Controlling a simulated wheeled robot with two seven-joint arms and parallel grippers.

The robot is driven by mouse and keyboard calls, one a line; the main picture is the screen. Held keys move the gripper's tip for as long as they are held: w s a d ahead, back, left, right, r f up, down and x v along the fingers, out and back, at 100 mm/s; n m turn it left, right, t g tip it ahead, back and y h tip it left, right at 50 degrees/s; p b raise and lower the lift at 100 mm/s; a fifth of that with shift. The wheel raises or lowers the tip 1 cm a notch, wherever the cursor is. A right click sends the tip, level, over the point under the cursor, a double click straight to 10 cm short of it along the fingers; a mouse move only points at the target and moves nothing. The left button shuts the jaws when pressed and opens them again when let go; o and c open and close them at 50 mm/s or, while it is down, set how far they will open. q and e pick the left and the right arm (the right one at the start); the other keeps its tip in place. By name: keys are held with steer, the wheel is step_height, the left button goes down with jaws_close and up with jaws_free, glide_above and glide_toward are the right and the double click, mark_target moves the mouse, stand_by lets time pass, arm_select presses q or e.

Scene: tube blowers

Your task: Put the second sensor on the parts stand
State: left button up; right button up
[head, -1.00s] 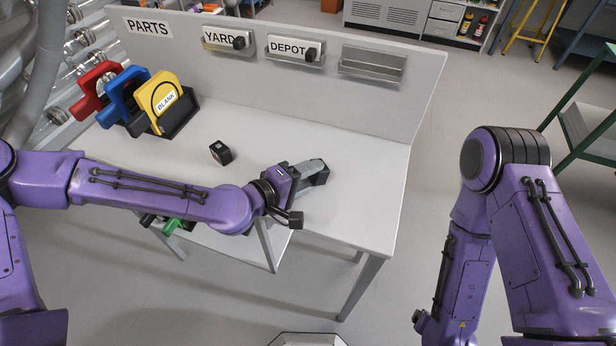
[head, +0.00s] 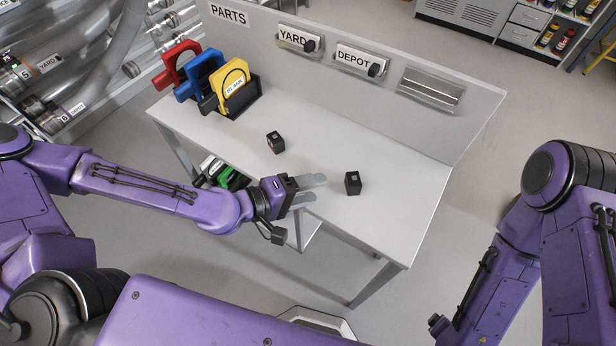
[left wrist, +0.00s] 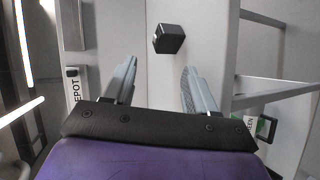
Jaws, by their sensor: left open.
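Two small black cube sensors rest on the grey-white top of the parts stand (head: 390,225). One sensor (head: 275,142) is near the middle. The other sensor (head: 352,183) is farther right and also shows in the left wrist view (left wrist: 169,38). My left gripper (head: 318,190) is open and empty over the stand's front edge. Its fingers point toward the right-hand sensor, which lies just beyond the fingertips, apart from them. In the left wrist view the spread fingers (left wrist: 158,85) show nothing between them. My right gripper is out of view; only my right arm shows.
Red (head: 178,65), blue (head: 200,75) and yellow (head: 232,82) handled pieces stand in a holder at the stand's left end. Labelled YARD (head: 297,40) and DEPOT (head: 358,60) holders and an empty one (head: 432,90) are on the back panel. A green item (head: 228,177) sits on a lower shelf.

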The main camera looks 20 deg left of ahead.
arm_select(q)
steer(key=shift+s+a, duration=0.1)
steer(key=shift+a, duration=0.1)
steer(key=s+a+f+g+y, duration=0.2)
steer(key=s+f+g+y, duration=0.3)
steer(key=s+f, duration=0.9)
steer(key=s+a+f+y, duration=0.1)
steer(key=a+f+y, duration=0.2)
steer(key=a, duration=0.3)
steer(key=s+a+f+m+y+b, duration=0.1)
steer(key=a+f+y, duration=0.2)
steer(key=a, duration=0.3)
steer(key=s+a+f+g+y+b, duration=0.1)
steer(key=a+f+y, duration=0.1)
steer(key=a, duration=0.4)
steer(key=shift+s+a+f+m+y, duration=0.2)
steer(key=shift+a+f+m+y, duration=0.15)
steer(key=shift+f, duration=0.2)
